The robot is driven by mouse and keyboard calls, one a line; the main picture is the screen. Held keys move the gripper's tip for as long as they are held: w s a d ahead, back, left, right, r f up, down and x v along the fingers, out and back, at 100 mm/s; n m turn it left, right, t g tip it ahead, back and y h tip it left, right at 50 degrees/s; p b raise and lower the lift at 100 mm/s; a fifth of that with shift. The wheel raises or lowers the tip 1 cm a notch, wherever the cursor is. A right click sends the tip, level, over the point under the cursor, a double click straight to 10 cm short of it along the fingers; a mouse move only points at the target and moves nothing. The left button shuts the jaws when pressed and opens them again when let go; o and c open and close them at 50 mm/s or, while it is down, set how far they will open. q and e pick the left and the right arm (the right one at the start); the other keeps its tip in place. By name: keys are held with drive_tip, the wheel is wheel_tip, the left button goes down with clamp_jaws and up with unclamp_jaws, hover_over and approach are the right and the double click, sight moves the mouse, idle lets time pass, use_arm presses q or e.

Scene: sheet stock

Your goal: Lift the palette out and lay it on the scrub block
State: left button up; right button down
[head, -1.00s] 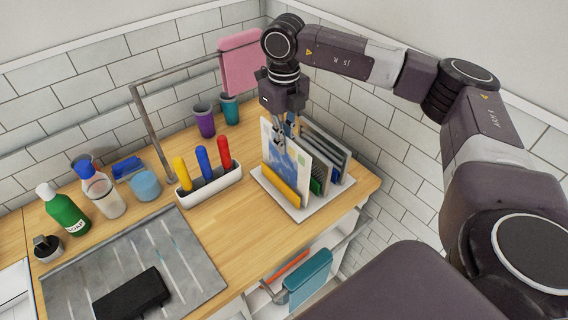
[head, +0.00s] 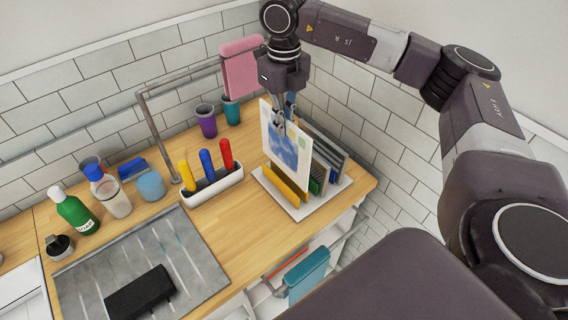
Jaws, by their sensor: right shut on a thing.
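The palette appears to be the pale sheet with blue paint patches (head: 283,148), upright at the front of the rack on the right of the counter. My right gripper (head: 284,124) is shut on its upper part from above. The lower edge is hidden behind a yellow panel (head: 286,184), so I cannot tell whether it is clear of the rack. A black block (head: 140,293), possibly the scrub block, lies flat on the grey draining board at the lower left, with nothing on it. My left gripper is not in view.
The white rack (head: 303,212) holds several other upright sheets. A white holder (head: 213,187) with yellow, blue and red handles stands left of it. A metal rail (head: 156,136) rises behind the board. Bottles and cups stand at the back left.

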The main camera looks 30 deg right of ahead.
drive_tip(key=shift+r+p, duration=1.6)
drive_tip(key=shift+r, duration=1.25)
drive_tip(key=shift+f, duration=0.1)
